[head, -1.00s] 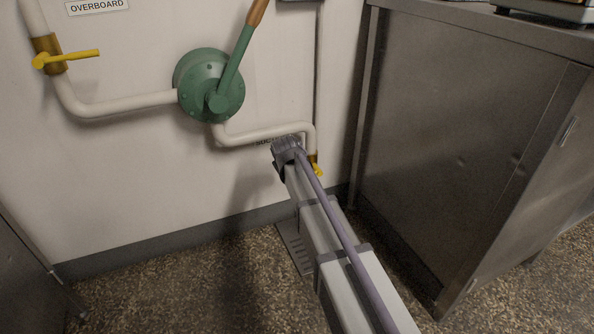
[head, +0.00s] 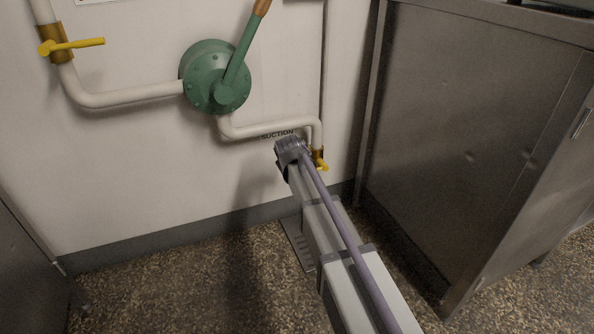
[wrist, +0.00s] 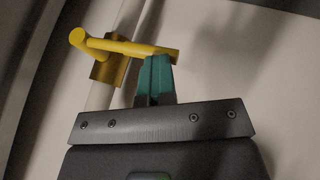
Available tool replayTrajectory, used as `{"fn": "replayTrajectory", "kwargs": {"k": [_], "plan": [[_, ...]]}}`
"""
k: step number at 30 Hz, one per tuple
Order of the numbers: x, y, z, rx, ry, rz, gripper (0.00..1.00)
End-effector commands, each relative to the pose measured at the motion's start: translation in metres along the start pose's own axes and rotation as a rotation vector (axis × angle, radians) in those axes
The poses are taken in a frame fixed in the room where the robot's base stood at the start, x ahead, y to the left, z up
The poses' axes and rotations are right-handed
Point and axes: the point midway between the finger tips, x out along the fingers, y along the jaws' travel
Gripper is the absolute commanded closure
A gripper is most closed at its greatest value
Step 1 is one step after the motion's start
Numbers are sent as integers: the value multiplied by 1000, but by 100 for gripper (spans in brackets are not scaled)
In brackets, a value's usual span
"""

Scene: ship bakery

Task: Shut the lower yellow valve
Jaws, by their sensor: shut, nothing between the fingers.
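The lower yellow valve (head: 321,166) sits on the thin white pipe low on the wall, just right of my arm's end in the head view, partly hidden. In the wrist view its yellow lever (wrist: 125,46) sticks out across the pipe, and its brass body (wrist: 108,72) shows behind. My gripper (wrist: 155,60) has its teal fingers shut and empty. The fingertips are right at the lever's free end, just below it in the picture; I cannot tell if they touch. In the head view the fingers are hidden behind my wrist.
The upper yellow valve (head: 70,46) is at the upper left. A green pump (head: 215,78) with a handle is on the wall between the pipes. A steel cabinet (head: 465,140) stands close on the right. The "SUCTION" label (head: 277,134) is above my wrist.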

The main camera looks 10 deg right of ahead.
Motion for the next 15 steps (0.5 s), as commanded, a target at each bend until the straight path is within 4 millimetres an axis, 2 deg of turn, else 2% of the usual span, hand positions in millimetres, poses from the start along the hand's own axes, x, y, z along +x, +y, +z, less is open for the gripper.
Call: {"fn": "replayTrajectory", "kwargs": {"k": [5,9,11,15], "plan": [[-18,5,-6,1,-3,-4,100],[-50,19,-17,2,1,-1,100],[-56,6,-11,-1,2,-1,100],[-82,-17,-7,-1,2,-1,100]]}}
